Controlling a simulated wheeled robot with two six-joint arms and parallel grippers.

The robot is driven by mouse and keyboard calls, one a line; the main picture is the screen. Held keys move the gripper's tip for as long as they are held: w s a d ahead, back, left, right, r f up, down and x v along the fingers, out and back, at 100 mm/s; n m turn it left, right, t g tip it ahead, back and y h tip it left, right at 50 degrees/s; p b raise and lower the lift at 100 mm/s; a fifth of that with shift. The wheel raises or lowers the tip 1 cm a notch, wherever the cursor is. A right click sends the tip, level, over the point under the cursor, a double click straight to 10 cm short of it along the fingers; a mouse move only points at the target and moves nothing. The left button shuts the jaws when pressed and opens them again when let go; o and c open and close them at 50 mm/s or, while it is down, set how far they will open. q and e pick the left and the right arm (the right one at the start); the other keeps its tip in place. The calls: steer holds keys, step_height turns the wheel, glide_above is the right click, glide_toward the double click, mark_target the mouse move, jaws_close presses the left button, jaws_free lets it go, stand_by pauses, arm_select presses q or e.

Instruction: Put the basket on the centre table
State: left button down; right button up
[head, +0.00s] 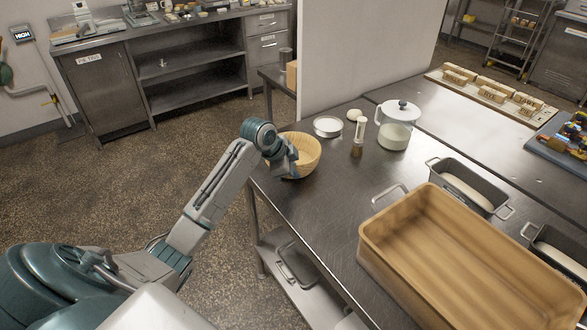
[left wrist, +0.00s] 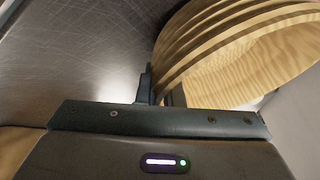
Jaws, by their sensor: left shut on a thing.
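The basket (head: 306,152) is a round, ribbed, light wooden bowl shape. It is at the left edge of the steel centre table (head: 318,211) in the head view, and I cannot tell whether it rests on the top or hangs just above it. My left gripper (head: 286,163) is shut on the basket's near left side. In the left wrist view the basket (left wrist: 215,60) fills the upper right, with one dark finger at its wall. My right gripper is in neither view.
A large wooden crate (head: 392,271) and loaf pans (head: 480,171) fill the right of the table. Bare steel lies between the basket and the crate.

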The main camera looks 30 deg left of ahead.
arm_select(q)
steer(key=c, duration=1.6)
jaws_free()
steer(key=shift+o, duration=0.2)
steer(key=b+v, duration=0.1)
steer(key=v, duration=1.1)
